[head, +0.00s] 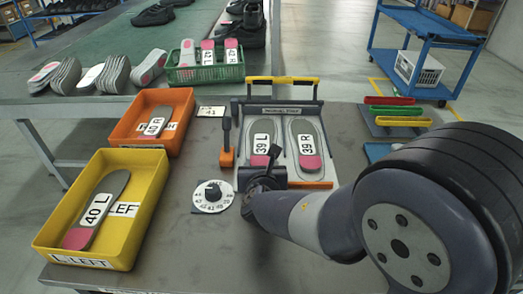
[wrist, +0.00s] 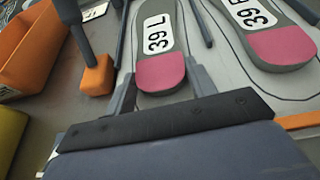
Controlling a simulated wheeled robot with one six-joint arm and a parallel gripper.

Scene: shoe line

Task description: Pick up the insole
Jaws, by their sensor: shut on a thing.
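The insole marked 39 L (head: 262,132) lies grey with a pink heel in the left outline of the plate fixture (head: 284,188). It also shows in the wrist view (wrist: 161,76). My gripper (wrist: 160,82) is at its pink heel, one finger on each side, shut on it. In the head view my gripper (head: 268,162) covers part of the heel end. The insole looks flat on the plate; whether it is lifted at all I cannot tell. The insole marked 39 R (head: 305,130) lies beside it on the right, apart from my gripper.
A yellow bin (head: 148,222) holds a 40 L insole, and an orange bin (head: 180,108) a 40 R insole. An orange-based lever (head: 227,157) and a white dial (head: 212,196) stand left of the fixture. A yellow-black bar (head: 283,80) crosses its back. Colored handles (head: 395,112) lie right.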

